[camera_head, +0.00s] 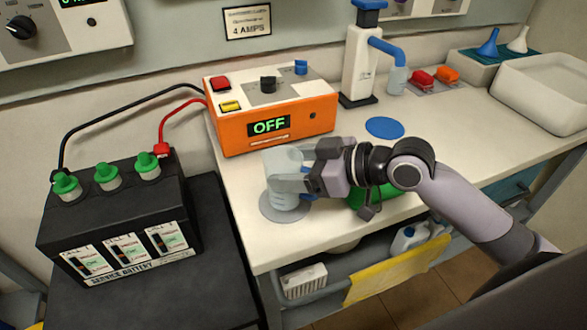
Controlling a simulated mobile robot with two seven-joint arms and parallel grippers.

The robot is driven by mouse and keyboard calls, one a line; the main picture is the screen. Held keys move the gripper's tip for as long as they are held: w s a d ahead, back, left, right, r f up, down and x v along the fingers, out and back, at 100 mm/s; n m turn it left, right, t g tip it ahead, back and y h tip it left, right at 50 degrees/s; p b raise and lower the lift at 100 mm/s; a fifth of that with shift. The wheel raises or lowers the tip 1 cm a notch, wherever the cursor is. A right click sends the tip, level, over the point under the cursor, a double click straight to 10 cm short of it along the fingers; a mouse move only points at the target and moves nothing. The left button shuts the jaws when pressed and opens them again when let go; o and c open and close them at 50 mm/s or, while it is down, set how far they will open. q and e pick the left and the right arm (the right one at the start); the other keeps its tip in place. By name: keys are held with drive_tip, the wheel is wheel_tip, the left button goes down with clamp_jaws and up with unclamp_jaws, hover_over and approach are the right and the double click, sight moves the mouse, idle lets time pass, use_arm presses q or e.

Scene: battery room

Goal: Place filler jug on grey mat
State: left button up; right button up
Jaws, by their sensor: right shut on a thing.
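The filler jug (287,200) is a clear, pale vessel, upright near the front left corner of the white bench, with a bit of blue at its right side. My right gripper (284,171) comes in from the right and is shut on the jug, its fingers covering part of it. The round grey mat (268,211) lies directly under the jug, its rim showing around the jug's base. I cannot tell whether the base touches the mat or hangs slightly above it. My left gripper is not in view.
An orange charger (225,137) reading OFF stands behind the jug. A black battery (130,205) with green caps sits at left, wired to it. A green object (378,197) is partly hidden under my arm. A blue disc (385,127) and dispenser (360,65) are farther back.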

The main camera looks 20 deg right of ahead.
drive_tip(key=shift+f, duration=0.35)
drive_tip(key=shift+f, duration=0.15)
drive_tip(key=o, duration=1.1)
drive_tip(key=shift+c, duration=0.2)
drive_tip(key=shift+r, duration=0.25)
drive_tip(key=b+v, duration=0.1)
drive_tip(key=v, duration=1.1)
drive_tip(key=shift+b, duration=0.3)
drive_tip(key=shift+s+a, duration=0.1)
